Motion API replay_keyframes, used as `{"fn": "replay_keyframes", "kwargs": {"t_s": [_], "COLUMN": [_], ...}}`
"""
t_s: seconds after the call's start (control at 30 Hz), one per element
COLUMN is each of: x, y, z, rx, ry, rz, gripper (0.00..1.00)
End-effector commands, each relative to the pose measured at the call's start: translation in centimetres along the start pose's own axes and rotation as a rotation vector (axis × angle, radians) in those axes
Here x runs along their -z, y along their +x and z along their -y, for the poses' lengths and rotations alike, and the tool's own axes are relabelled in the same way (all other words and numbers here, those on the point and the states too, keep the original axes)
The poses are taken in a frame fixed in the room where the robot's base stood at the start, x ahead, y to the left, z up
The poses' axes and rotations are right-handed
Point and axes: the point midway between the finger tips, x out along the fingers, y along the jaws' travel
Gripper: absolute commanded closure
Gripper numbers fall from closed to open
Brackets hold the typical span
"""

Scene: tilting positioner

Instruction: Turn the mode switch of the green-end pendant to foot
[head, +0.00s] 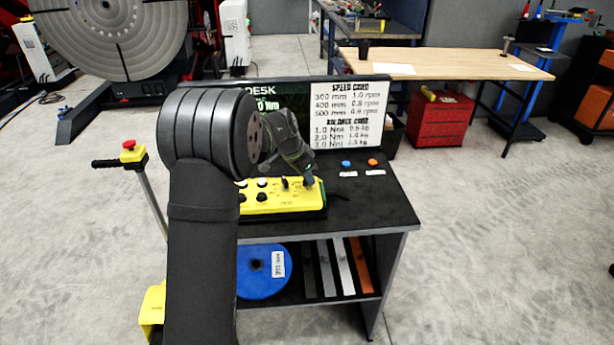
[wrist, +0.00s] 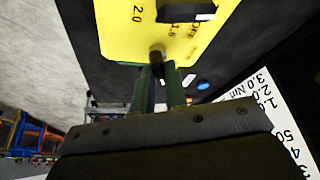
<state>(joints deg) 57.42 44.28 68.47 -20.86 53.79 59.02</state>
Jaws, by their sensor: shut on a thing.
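The yellow pendant (head: 262,203) lies on the dark top of a cart, partly hidden by my arm. Its face carries several dark and white controls. My gripper (head: 309,180) reaches down over its right end. In the wrist view the two fingers of my gripper (wrist: 158,72) are closed around a small black knob (wrist: 157,54) near the edge of the yellow panel (wrist: 120,38). A label reading 2.0 is left of the knob, and smaller print to its right is too blurred to read fully.
A blue button (head: 346,163) and an orange button (head: 373,162) sit on the cart top (head: 385,205) right of the pendant. A sign board (head: 347,112) stands behind. A blue disc (head: 262,271) and several bars lie on the lower shelf.

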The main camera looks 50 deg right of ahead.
Motion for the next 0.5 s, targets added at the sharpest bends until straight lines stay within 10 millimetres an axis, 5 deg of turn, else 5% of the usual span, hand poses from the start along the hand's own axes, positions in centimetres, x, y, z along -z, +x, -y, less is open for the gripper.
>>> {"fn": "replay_keyframes", "kwargs": {"t_s": [0.07, 0.1, 0.2, 0.5], "x": [0.00, 0.00, 0.00, 0.01], "y": [-0.02, -0.02, -0.02, -0.19], "z": [0.01, 0.01, 0.01, 0.01], "rx": [0.001, 0.001, 0.001, 0.001], "ry": [0.001, 0.001, 0.000, 0.000], "rz": [0.000, 0.000, 0.000, 0.000], "gripper": [1.00, 0.82, 0.65, 0.65]}}
